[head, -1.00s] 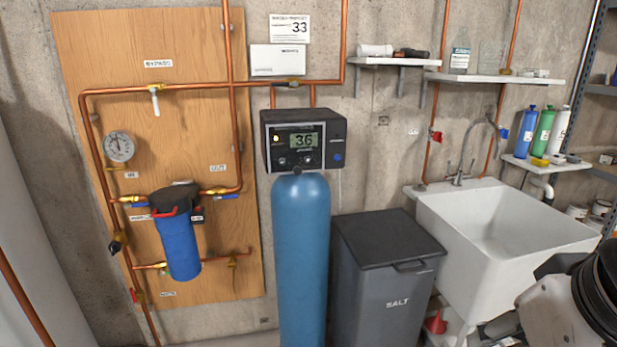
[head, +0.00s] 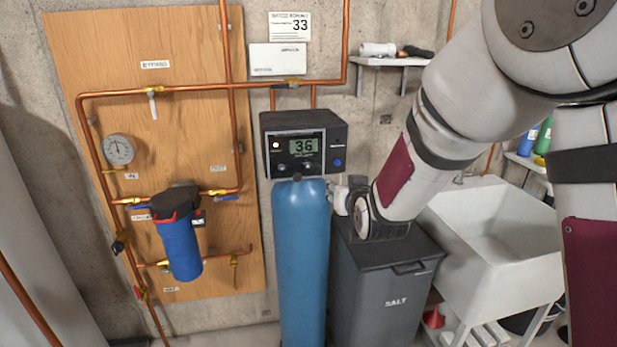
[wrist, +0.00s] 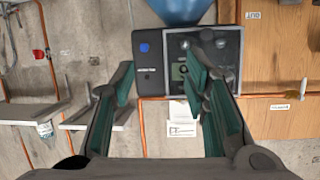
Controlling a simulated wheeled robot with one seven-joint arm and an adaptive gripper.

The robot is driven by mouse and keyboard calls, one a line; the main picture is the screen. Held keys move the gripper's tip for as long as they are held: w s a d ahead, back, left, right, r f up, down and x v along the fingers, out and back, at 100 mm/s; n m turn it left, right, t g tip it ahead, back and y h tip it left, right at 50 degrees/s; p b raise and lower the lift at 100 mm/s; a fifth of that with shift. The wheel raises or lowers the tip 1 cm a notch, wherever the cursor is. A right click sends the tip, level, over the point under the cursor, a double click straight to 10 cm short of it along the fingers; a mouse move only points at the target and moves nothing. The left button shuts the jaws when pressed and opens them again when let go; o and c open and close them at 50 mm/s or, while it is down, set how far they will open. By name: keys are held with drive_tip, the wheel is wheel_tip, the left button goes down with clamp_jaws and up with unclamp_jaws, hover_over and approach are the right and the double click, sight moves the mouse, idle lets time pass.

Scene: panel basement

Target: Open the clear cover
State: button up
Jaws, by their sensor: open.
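The black control head (head: 335,140) sits on top of the blue tank (head: 302,260). Its front carries a lit display reading 36 (head: 304,145) with knobs below, framed by a thin pale edge. A clear cover over this panel is hard to make out; it looks closed. In the wrist view the control head (wrist: 150,75) appears upside down, with the framed panel (wrist: 225,60) at right. My gripper (wrist: 160,66) is open and empty in front of it, one finger overlapping the panel and display.
A grey salt bin (head: 385,290) stands right of the tank, below my arm. A white sink (head: 500,240) is further right. Copper pipes (head: 180,87) and a blue filter housing (head: 180,245) are on the wooden board at left. A shelf (head: 390,61) is on the wall.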

sight(298, 178)
drive_tip(key=a+f+n+t+y+p, duration=0.25)
drive_tip(key=a+f, duration=0.25)
drive_tip(key=a, duration=0.3)
drive_tip(key=shift+m+t, duration=0.35)
drive_tip(key=shift+t, duration=0.1)
drive_tip(key=x, duration=1.4)
drive_tip(key=shift+w+d+f+b, duration=0.15)
drive_tip(key=shift+w+b, duration=0.1)
drive_tip(key=shift+b, duration=0.15)
clamp_jaws()
